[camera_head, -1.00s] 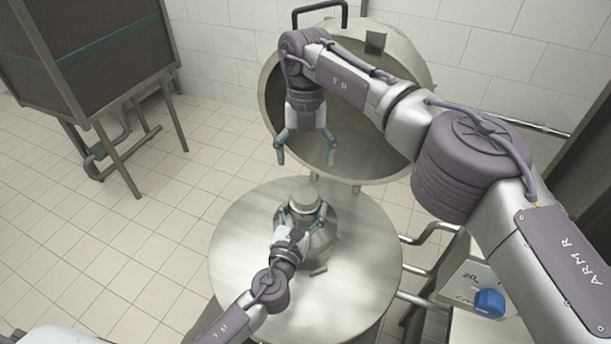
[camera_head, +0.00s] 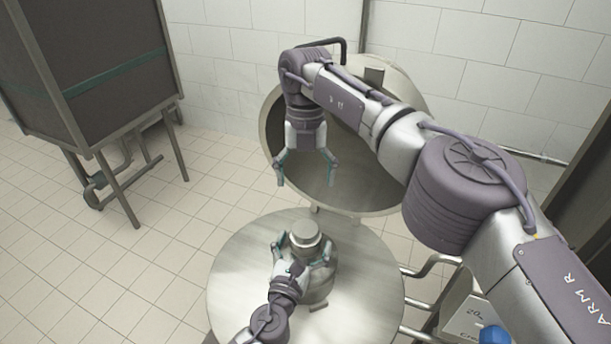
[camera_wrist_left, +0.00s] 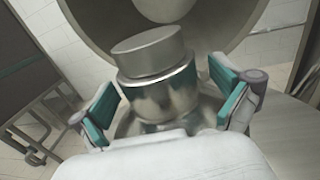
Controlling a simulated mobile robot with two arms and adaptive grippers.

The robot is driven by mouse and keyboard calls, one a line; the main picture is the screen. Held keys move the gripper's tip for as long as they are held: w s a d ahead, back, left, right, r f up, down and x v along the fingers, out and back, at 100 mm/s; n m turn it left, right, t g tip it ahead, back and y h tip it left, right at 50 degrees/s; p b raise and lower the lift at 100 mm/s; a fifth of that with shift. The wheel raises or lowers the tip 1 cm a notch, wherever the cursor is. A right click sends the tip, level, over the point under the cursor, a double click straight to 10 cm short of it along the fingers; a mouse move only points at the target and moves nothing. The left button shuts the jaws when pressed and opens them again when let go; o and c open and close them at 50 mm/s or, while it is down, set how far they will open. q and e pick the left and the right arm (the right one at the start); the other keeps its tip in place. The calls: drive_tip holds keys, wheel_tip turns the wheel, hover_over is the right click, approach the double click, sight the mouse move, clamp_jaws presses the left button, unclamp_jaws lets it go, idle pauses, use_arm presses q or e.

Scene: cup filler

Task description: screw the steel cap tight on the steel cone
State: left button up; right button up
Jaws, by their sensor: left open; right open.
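The steel cap (camera_head: 305,229) sits on top of the steel cone (camera_head: 318,284), which stands on the round steel lid. In the left wrist view the cap (camera_wrist_left: 148,52) looks tilted on the cone's neck (camera_wrist_left: 160,95); I cannot tell how far it is threaded. My left gripper (camera_head: 302,249) is open, with its fingers on either side of the cone's neck just below the cap. In the left wrist view the left gripper's teal pads (camera_wrist_left: 165,100) stand apart from the metal. My right gripper (camera_head: 306,180) is open and empty, above and behind the cap.
The round steel lid (camera_head: 245,270) has bare room around the cone. A large open steel drum (camera_head: 375,195) stands behind it. A dark cabinet on legs (camera_head: 85,70) is at the left.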

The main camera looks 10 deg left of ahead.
use_arm(q)
drive_tip(key=s+a, duration=0.1)
drive_tip(key=s, duration=1.1)
